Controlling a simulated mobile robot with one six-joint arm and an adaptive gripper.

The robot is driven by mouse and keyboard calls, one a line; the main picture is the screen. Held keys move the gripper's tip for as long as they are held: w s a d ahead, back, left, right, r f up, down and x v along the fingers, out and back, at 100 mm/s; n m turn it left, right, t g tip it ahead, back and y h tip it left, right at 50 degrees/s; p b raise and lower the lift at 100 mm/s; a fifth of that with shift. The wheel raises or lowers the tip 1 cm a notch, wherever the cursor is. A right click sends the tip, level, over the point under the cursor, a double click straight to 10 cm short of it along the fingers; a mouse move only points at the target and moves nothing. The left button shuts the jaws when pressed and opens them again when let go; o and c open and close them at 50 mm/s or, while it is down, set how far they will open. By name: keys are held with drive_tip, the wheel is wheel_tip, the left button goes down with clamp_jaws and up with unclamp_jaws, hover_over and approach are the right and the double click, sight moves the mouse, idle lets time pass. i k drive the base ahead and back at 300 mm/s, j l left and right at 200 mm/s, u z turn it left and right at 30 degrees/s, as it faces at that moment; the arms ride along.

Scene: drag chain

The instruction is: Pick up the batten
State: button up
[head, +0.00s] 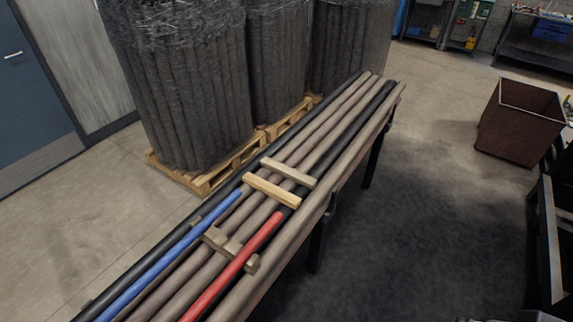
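A pale wooden batten (271,190) lies crosswise over a row of long pipes or rods. A second, slightly greyer batten (288,172) lies just behind it, nearly parallel, with a small gap between them. Nearer to me, a darker brown notched wooden piece (222,242) lies across the rods, partly covered by the red rod. My gripper is not seen in the head view, so its state and its distance from the battens cannot be told.
The rods rest on a long narrow bench (330,200); a blue rod (180,250) and a red rod (240,262) lie among them. Wrapped bundles (180,90) on pallets (205,183) stand behind. A rusty bin (520,118) stands at right. Floor right of the bench is open.

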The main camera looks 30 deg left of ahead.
sight(291, 201)
drive_tip(key=i+u, duration=0.4)
drive_tip(key=i+l+u, duration=0.35)
drive_tip(key=i, duration=0.25)
drive_tip(key=i+l+u, duration=0.25)
drive_tip(key=i+u, duration=0.3)
drive_tip(key=u, duration=0.3)
drive_tip(key=i+u, duration=0.2)
drive_tip(key=u, duration=0.25)
drive_tip(key=i+u, duration=0.15)
drive_tip(key=u, duration=0.3)
drive_tip(key=i+l+u, duration=0.15)
drive_tip(key=u, duration=0.3)
drive_tip(key=i+l+u, duration=0.1)
drive_tip(key=l+u, duration=0.15)
drive_tip(key=u, duration=0.2)
